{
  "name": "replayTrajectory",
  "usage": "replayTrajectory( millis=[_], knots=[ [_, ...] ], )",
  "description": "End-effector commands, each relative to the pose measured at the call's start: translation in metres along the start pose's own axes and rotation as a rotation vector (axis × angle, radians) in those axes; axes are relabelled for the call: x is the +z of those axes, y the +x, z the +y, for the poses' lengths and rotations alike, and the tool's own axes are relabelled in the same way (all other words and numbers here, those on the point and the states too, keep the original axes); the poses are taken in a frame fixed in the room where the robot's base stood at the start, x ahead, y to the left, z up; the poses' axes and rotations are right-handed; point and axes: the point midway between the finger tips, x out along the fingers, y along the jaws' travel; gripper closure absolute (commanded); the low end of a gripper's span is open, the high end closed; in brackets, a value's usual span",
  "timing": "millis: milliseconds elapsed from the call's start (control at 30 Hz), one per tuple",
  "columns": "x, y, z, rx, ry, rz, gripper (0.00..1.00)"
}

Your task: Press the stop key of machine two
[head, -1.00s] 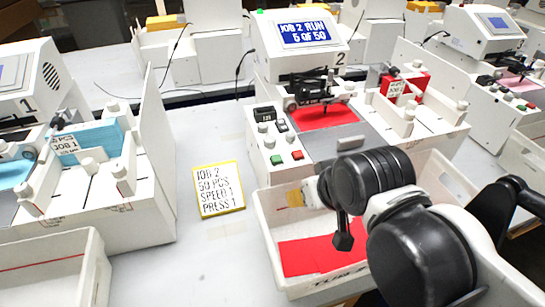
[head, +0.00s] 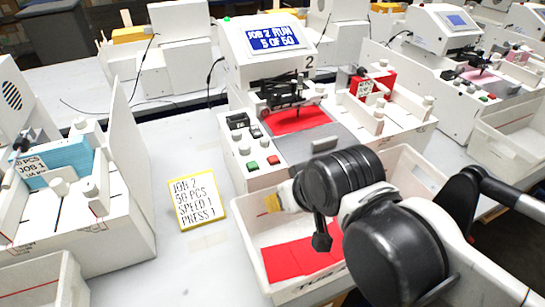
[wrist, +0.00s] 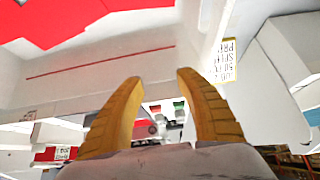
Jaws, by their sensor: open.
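Machine two (head: 262,52) stands in the middle of the head view, a white unit marked 2. Its screen (head: 274,39) reads "JOB 2 RUN 5 OF 50". On its front left panel are a red key (head: 272,160) and, left of it, a green key (head: 252,166). Which key is stop is not readable. My gripper (head: 272,202) is in front of and below these keys, over the white bin, largely hidden by my arm. In the wrist view my gripper's (wrist: 159,75) yellow fingers are apart and empty. The green key (wrist: 179,104) and red key (wrist: 155,108) show small between them.
The white bin (head: 252,234) holding red sheets stands before machine two. A yellow-edged note (head: 199,200) lies left of it on the bench. Another machine with blue sheets (head: 62,163) is at left, a further one (head: 446,32) at right. The bench between note and left machine is clear.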

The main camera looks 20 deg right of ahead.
Motion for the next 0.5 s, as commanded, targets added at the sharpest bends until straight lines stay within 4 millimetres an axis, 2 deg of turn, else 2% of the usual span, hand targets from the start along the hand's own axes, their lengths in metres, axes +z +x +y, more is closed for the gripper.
replayTrajectory(
  millis=[33,133,167,500],
  knots=[
    [0.0,0.0,0.0,0.0,0.0,0.0,0.65],
    [0.0,0.0,0.0,0.0,0.0,0.0,0.96],
    [0.0,0.0,0.0,0.0,0.0,0.0,1.0],
    [0.0,0.0,0.0,0.0,0.0,0.0,1.0]
  ],
)
